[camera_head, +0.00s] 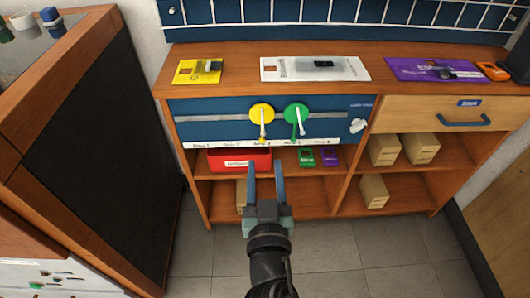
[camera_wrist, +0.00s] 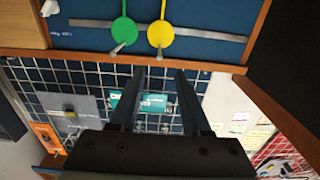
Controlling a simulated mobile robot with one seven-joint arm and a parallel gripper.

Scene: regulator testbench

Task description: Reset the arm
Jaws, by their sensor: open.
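My gripper (camera_head: 265,170) is open and empty, its two fingers apart, in front of the wooden workbench (camera_head: 215,60). In the head view it overlaps the lower shelf, below the blue panel (camera_head: 220,122). The panel carries a yellow disc (camera_head: 262,112) and a green disc (camera_head: 297,112), each with a lever pointing down. In the wrist view the same gripper (camera_wrist: 160,75) is open. The green disc (camera_wrist: 124,30) and yellow disc (camera_wrist: 160,33) show beyond the fingertips, apart from them. My arm reaches in from the bottom of the head view.
A red bin (camera_head: 225,160) sits on the shelf behind my gripper. Several tan boxes (camera_head: 420,148) stand on the right shelves. A drawer (camera_head: 440,115) is shut. A black-sided cabinet (camera_head: 90,150) stands at left. The grey floor (camera_head: 345,245) between is clear.

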